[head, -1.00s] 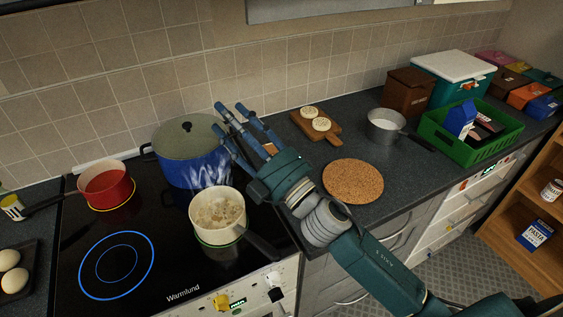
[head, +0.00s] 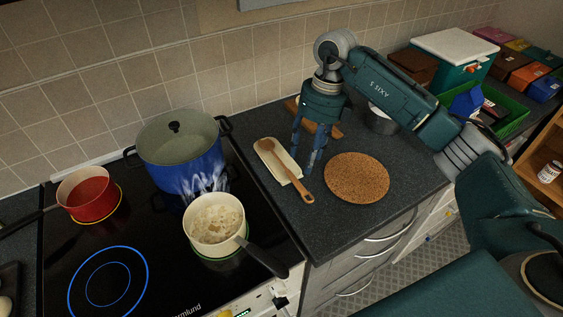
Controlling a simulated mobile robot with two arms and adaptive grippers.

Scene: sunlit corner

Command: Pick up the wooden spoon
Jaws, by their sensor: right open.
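The wooden spoon (head: 285,168) lies on a cream rectangular spoon rest (head: 269,147) on the dark counter, just right of the stove. My left gripper is not in view.
A cork mat (head: 357,178) lies right of the spoon. A cream saucepan (head: 215,222), a blue pot (head: 181,160) and a red pan (head: 89,195) stand on the stove. A wooden board (head: 292,104) and a grey pot (head: 380,121) are partly behind my right arm.

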